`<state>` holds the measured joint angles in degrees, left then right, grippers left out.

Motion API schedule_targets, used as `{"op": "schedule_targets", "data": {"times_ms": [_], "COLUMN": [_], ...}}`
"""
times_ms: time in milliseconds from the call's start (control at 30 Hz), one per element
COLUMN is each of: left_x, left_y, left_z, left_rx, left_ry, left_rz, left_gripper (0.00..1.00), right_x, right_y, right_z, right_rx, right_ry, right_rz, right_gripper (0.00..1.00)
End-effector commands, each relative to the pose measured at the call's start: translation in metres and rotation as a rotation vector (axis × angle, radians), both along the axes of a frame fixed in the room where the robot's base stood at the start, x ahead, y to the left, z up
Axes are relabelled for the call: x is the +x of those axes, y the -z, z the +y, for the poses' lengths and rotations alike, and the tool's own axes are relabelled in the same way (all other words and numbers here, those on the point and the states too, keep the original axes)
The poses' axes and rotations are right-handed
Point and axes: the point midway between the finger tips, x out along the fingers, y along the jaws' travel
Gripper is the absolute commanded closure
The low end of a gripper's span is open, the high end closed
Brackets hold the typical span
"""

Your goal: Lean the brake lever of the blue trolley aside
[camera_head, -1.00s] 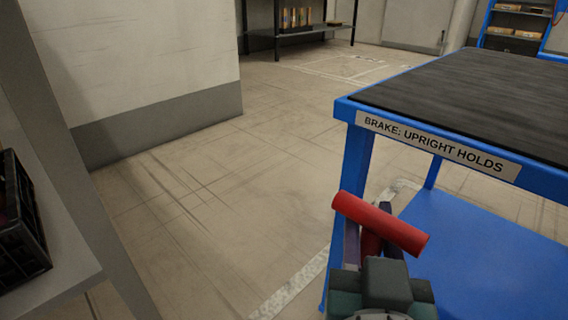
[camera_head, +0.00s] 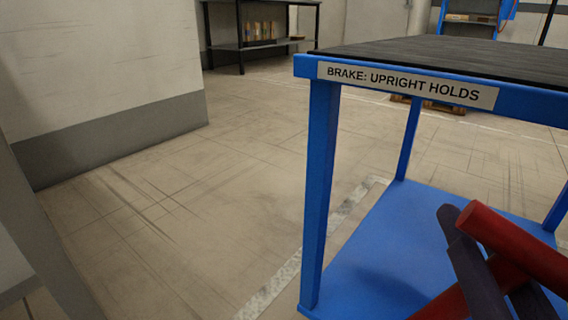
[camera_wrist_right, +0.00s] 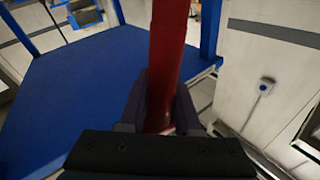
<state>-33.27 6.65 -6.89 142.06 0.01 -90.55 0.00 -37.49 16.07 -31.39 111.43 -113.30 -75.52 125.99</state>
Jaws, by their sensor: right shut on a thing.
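The blue trolley (camera_head: 319,190) stands at the right in the head view, with a dark top and a label reading "BRAKE: UPRIGHT HOLDS". Its red brake lever (camera_head: 515,243) is at the lower right, with a thick cross handle on a red stem. The stem slopes in the head view; its lower end is out of frame. My right gripper (camera_head: 487,250) is shut on the lever, its dark fingers either side of the red bar. In the right wrist view the red lever (camera_wrist_right: 168,55) rises between the fingers (camera_wrist_right: 160,112). My left gripper is not in view.
The trolley's blue lower shelf (camera_head: 385,250) lies beneath and beside the lever. Open floor (camera_head: 190,210) is at the left. A white wall with a grey base (camera_head: 110,140) and a dark shelf rack (camera_head: 262,45) with boxes stand behind.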

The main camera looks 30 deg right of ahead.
Motion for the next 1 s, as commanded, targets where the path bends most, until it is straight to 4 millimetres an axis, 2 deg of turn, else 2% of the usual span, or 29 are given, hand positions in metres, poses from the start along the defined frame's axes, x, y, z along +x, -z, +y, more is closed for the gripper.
{"op": "schedule_targets", "data": {"times_ms": [33, 100, 367, 400, 633, 867, 1000], "left_x": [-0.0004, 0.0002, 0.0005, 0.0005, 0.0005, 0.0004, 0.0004], "left_y": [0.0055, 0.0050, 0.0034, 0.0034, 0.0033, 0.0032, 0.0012], "left_z": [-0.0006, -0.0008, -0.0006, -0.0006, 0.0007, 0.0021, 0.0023], "left_rx": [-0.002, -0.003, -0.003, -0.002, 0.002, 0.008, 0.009], "left_ry": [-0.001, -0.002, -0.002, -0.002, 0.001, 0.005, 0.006], "left_rz": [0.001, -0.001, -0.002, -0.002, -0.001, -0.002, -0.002], "left_gripper": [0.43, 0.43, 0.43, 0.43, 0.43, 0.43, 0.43], "right_x": [-0.0060, -0.0082, -0.0084, -0.0084, -0.0078, -0.0075, -0.0148], "right_y": [0.0057, 0.0045, 0.0040, 0.0041, 0.0030, 0.0022, 0.0037], "right_z": [-0.0029, -0.0038, -0.0040, -0.0040, -0.0037, -0.0034, 0.0017], "right_rx": [0.007, 0.011, 0.014, 0.014, 0.011, 0.010, 0.011], "right_ry": [0.007, 0.007, 0.009, 0.009, 0.008, 0.008, 0.008], "right_rz": [-0.001, -0.006, -0.005, -0.005, -0.007, -0.009, -0.007], "right_gripper": [1.00, 1.00, 1.00, 0.66, 0.40, 0.39, 0.39]}}
